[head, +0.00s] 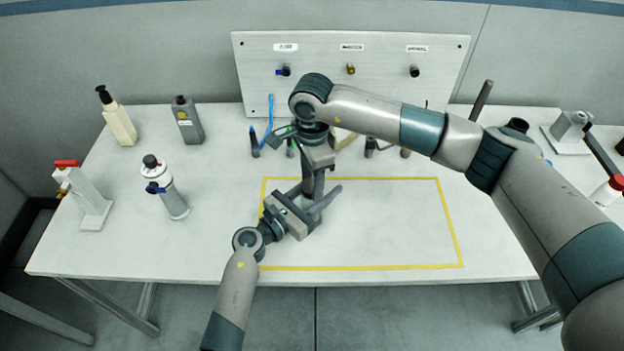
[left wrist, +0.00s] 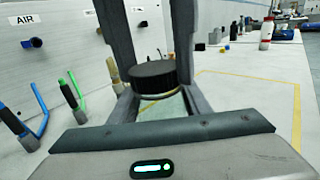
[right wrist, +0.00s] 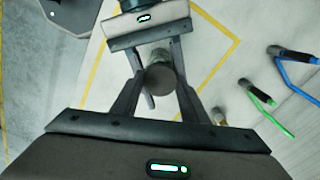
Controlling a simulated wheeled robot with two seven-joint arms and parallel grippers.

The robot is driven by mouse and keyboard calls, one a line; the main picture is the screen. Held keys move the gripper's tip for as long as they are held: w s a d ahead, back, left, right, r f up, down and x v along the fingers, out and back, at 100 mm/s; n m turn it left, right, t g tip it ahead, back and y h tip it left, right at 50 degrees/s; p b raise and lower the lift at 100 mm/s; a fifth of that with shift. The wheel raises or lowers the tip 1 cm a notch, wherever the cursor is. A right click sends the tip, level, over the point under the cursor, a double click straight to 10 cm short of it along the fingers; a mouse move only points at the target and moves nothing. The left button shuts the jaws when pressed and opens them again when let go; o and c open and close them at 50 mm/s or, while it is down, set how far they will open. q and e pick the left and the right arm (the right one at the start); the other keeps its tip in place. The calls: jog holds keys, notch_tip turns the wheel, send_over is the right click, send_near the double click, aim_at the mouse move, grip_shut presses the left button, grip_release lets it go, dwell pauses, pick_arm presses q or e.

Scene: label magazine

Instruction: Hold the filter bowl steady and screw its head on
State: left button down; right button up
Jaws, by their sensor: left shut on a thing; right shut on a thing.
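The filter head, a dark ribbed round cap (left wrist: 153,74), sits at the top of the clear filter bowl (left wrist: 160,106) in the left wrist view. The cap's round top also shows in the right wrist view (right wrist: 160,78). My left gripper (head: 316,203) comes in low from the front and is shut on the bowl. My right gripper (head: 317,184) reaches down from above and is shut on the head. Bowl and head look upright and in line. I cannot tell how far the threads are engaged. In the head view the grippers largely hide both parts.
A yellow outline (head: 400,266) marks a mostly clear work area. A panel (head: 350,60) with labelled fittings stands behind, with blue (right wrist: 298,75) and green (right wrist: 272,122) hooked tools before it. Bottles (head: 118,118) and a red-handled stand (head: 85,200) are at left; another stand (head: 566,133) is at right.

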jog(key=m, duration=1.1)
jog(key=o, duration=1.2)
jog(key=shift+o, duration=0.2)
notch_tip(320, 180, up, 12)
